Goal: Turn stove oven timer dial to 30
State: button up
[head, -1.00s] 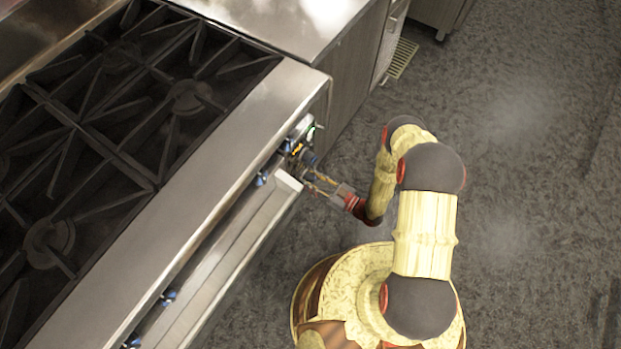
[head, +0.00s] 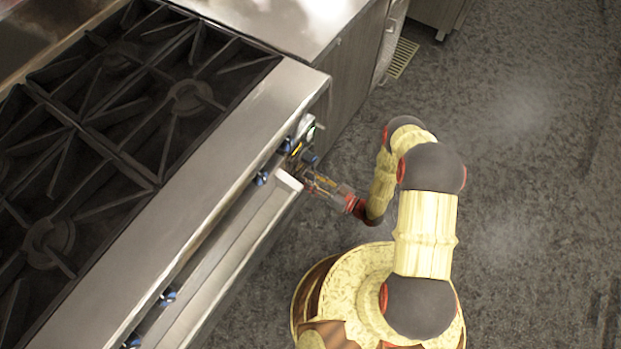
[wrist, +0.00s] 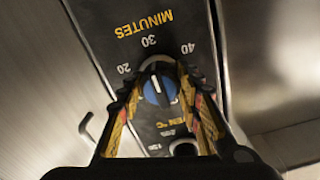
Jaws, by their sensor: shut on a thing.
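The timer dial (wrist: 160,88) is a round blue knob with a white mark on its face, on the stove's black front panel (wrist: 133,14). The panel is printed MINUTES, upside down, with 20, 30 and 40 around the dial. The white mark slants up and slightly left, roughly toward the 30. My gripper (wrist: 158,78) is shut on the dial, one finger on each side of it. In the head view my gripper (head: 304,171) is at the right end of the stove (head: 215,140) front, where the dial is mostly hidden.
Other blue knobs (head: 261,178) line the stove front. A second dial (wrist: 184,147), partly hidden, sits just below the timer dial in the wrist view, by an oven °C label. A ledge (head: 245,228) juts out below the knobs. The floor (head: 530,150) to the right is clear.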

jog(key=o, duration=1.2)
jog(key=shift+c, duration=0.2)
jog(key=v, duration=1.2)
